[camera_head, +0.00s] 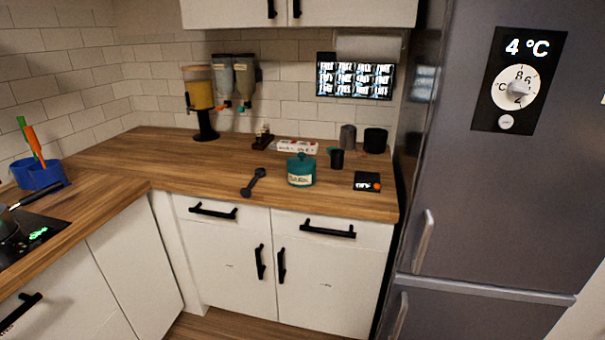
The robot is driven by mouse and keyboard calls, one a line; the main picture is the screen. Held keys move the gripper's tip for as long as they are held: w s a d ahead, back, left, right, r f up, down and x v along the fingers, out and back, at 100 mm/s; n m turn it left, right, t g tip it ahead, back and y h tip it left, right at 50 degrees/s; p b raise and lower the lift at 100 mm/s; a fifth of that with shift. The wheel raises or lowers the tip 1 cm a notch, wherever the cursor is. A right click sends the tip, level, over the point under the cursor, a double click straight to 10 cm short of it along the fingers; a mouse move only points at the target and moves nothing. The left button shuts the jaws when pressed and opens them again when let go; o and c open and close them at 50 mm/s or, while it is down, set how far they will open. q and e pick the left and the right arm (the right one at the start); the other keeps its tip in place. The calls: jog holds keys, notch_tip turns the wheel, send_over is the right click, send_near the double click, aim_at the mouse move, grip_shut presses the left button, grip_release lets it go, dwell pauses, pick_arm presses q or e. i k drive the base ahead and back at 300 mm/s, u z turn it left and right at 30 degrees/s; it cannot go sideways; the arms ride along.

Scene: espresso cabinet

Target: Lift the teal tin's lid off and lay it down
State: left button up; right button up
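The teal tin (301,176) stands upright on the wooden counter, near its front edge and right of the middle. It carries a pale label with dark lettering. Its teal lid (300,160) sits on top, with a small knob in the middle. Neither of my grippers shows in the head view.
A dark scoop (253,182) lies left of the tin; a small black scale (367,182) sits to its right. The counter (180,165) is clear further left. A fridge (480,200) bounds the right.

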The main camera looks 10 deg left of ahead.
aim_at(301, 161)
jog(key=u, duration=0.05)
jog(key=k, duration=0.55)
jog(key=z, duration=0.75)
jog(key=i, duration=1.35)
jog(key=u, duration=0.7)
